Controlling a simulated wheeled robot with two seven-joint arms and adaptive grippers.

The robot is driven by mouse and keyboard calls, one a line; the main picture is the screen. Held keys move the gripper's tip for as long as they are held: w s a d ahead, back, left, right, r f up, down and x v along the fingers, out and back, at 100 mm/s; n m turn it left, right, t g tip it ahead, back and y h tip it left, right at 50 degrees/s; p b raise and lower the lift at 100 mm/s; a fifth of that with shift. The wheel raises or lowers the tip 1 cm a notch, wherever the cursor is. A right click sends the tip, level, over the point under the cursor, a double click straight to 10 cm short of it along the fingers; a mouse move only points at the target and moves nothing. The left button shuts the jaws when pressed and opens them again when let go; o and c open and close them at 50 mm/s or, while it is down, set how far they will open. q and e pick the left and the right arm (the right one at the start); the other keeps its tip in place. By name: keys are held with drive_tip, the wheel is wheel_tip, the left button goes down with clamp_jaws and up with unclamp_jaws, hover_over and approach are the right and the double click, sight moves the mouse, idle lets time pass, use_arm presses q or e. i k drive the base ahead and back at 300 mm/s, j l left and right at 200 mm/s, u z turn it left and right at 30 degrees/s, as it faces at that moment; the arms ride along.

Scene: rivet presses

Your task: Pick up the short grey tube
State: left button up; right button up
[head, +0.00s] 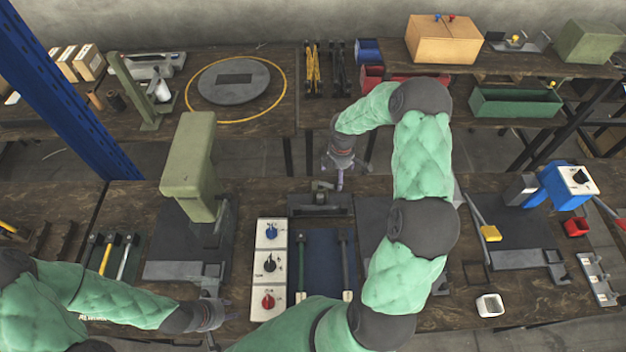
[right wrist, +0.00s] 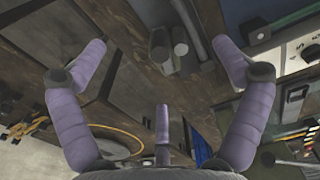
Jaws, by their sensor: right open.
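In the right wrist view, a short grey tube (right wrist: 160,46) lies beside a longer grey tube (right wrist: 181,40) at a dark tray (right wrist: 190,65). In the head view, grey pieces (head: 322,187) show at the dark tray (head: 320,204), too small to tell apart. My right gripper (head: 340,180) points down just above and behind that tray. In the right wrist view its purple fingers (right wrist: 163,48) are spread wide and empty, with the short tube seen between the tips. My left gripper (head: 212,318) is low at the front left, far from the tubes; its fingers are unclear.
A green press (head: 190,165) stands left of the tray. A white panel with several knobs (head: 268,268) and a blue mat (head: 325,255) lie in front. A blue press (head: 560,188) stands at the right. My right arm hides part of the bench right of the tray.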

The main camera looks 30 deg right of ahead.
sight(343, 207)
drive_tip(key=k+j, duration=0.35)
drive_tip(key=j, duration=0.15)
drive_tip(key=k+j, duration=0.4)
drive_tip(key=j, duration=0.1)
